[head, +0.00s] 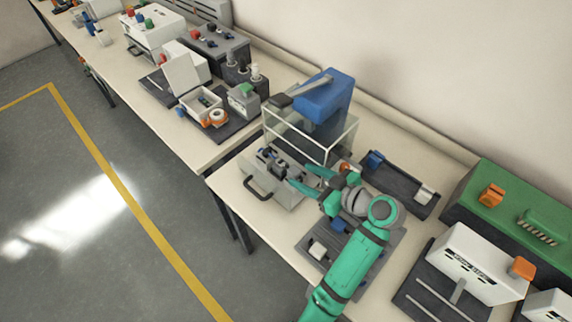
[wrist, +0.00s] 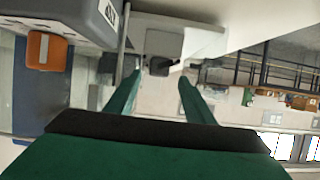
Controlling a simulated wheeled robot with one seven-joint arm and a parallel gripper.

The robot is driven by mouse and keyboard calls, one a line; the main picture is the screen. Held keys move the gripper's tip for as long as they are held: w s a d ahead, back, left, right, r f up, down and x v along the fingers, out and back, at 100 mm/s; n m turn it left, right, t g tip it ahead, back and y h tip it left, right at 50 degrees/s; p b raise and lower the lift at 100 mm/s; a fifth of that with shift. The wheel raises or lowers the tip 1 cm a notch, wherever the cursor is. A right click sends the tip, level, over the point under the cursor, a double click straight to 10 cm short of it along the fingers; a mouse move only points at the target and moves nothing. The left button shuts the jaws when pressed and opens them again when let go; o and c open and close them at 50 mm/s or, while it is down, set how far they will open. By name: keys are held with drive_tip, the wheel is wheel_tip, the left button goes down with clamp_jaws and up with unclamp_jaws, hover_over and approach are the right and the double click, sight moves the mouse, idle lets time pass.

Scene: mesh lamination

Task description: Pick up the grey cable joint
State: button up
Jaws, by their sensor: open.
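My green gripper (head: 308,180) is open in the head view, its fingers pointing left at the tray of the machine with the clear box. In the wrist view its two fingers (wrist: 157,92) stand apart. A grey blocky piece (wrist: 166,43) shows beyond and between the fingertips, with a small dark part below it; I cannot tell whether it is the grey cable joint. In the head view, small grey and dark parts (head: 272,163) sit on the handled tray (head: 263,182), just left of the fingertips. Nothing is visibly held.
A clear box (head: 330,140) with a blue top (head: 325,95) stands behind the tray. A dark tray (head: 400,190) lies to the right. A green-topped unit (head: 510,205) and a white unit (head: 475,265) stand farther right. In the wrist view an orange button (wrist: 47,50) is at left.

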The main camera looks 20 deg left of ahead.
sight(295, 170)
drive_tip(key=shift+x, duration=2.75)
drive_tip(key=shift+w+r, duration=0.15)
clamp_jaws()
drive_tip(key=shift+r, duration=0.1)
